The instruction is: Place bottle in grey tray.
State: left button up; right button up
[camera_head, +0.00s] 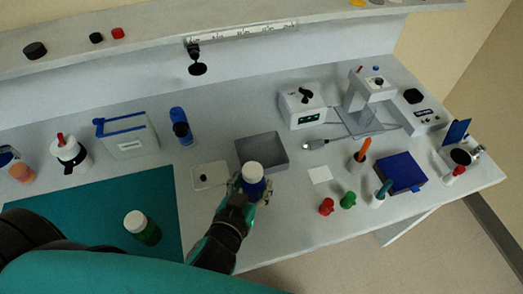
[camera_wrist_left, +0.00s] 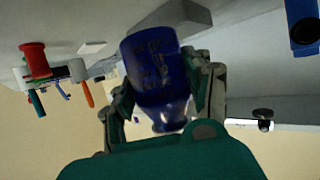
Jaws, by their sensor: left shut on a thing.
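The bottle has a white cap (camera_head: 252,171) and a dark blue body (camera_head: 254,188). My left gripper (camera_head: 250,190) is shut around its body. In the left wrist view the blue bottle (camera_wrist_left: 152,65) sits between the two fingers of my left gripper (camera_wrist_left: 163,95). The grey tray (camera_head: 275,140) is open and looks empty where it shows. The bottle is at the tray's front edge in the head view and hides part of it. I cannot tell the bottle's height above the bench. My right gripper is not in view.
A green bottle with a white cap (camera_head: 141,226) stands on the teal mat (camera_head: 90,205). A white plate (camera_head: 209,176) lies left of the tray. Red (camera_head: 326,206) and green (camera_head: 348,199) pieces are at right.

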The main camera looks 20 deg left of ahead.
pick_arm(q)
jog(key=w+a+p, duration=0.1)
jog(key=w, duration=0.3)
jog(key=w+p, duration=0.1)
jog(key=w, duration=0.4)
jog(key=w+a+f+p, duration=0.1)
jog(key=w, duration=0.4)
jog(key=shift+a+f, duration=0.1)
jog(key=shift+a, duration=0.2)
notch_tip(320, 180, down, 3)
jog(key=shift+p, duration=0.35)
jog(key=shift+f, duration=0.25)
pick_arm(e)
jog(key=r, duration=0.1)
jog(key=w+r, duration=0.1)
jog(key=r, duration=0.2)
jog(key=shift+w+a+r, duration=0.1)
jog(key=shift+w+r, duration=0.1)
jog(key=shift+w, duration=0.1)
pick_arm(q)
jog(key=shift+f, duration=0.2)
jog(key=o, duration=1.2)
jog(key=shift+o, duration=0.2)
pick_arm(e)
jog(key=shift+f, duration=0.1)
